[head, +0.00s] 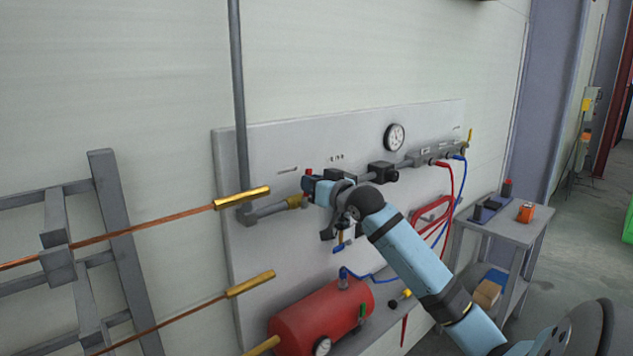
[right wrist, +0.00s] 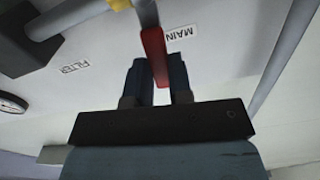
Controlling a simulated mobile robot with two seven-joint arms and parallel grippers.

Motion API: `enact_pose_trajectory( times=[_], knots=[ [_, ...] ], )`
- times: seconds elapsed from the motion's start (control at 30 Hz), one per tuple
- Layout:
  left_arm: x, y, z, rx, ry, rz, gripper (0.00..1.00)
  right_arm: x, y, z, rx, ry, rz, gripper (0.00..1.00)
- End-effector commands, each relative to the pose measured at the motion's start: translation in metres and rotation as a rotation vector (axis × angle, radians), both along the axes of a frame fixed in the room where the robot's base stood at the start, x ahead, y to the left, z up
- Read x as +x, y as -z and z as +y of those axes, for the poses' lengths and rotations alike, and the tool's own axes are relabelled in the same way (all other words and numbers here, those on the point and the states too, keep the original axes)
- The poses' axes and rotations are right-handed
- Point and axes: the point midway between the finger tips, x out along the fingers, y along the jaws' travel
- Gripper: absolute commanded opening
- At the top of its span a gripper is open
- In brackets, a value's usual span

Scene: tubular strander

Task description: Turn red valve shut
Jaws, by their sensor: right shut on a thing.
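The red valve (head: 308,172) is on the grey pipe along the wall panel, and only a small red tip of it shows in the head view. In the right wrist view its red lever handle (right wrist: 154,48) runs down from the pipe between the two dark fingers, beside a MAIN label. My right gripper (head: 309,184) is shut on this handle; it also shows in the right wrist view (right wrist: 158,72). The gripper hides most of the valve body in the head view. My left gripper is not in view.
A pressure gauge (head: 394,137) and a manifold (head: 436,153) with red and blue hoses sit to the right on the panel (head: 270,160). Below are a red tank (head: 322,312) and a blue-handled valve (head: 342,246). A grey cart (head: 510,228) stands at right. Copper rods reach in from the left.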

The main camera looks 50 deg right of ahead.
Motion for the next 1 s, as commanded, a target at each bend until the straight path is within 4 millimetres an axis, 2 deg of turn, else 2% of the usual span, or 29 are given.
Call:
enact_pose_trajectory(
  times=[0.3,0.87,0.9,0.97,1.0],
  knots=[
    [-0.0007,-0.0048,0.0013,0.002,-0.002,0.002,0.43,0.0007,-0.0036,0.0063,-0.126,0.004,0.009,0.0],
    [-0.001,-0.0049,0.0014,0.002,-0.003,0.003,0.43,0.0008,-0.0031,0.0077,-0.152,0.004,0.012,0.0],
    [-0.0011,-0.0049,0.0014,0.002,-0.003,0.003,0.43,0.0009,-0.003,0.0078,-0.152,0.004,0.012,0.29],
    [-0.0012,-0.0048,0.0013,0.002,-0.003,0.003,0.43,0.0009,-0.0027,0.0079,-0.15,0.004,0.013,0.43],
    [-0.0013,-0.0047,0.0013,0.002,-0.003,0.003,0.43,0.0009,-0.0025,0.008,-0.15,0.004,0.013,0.46]
  ],
)
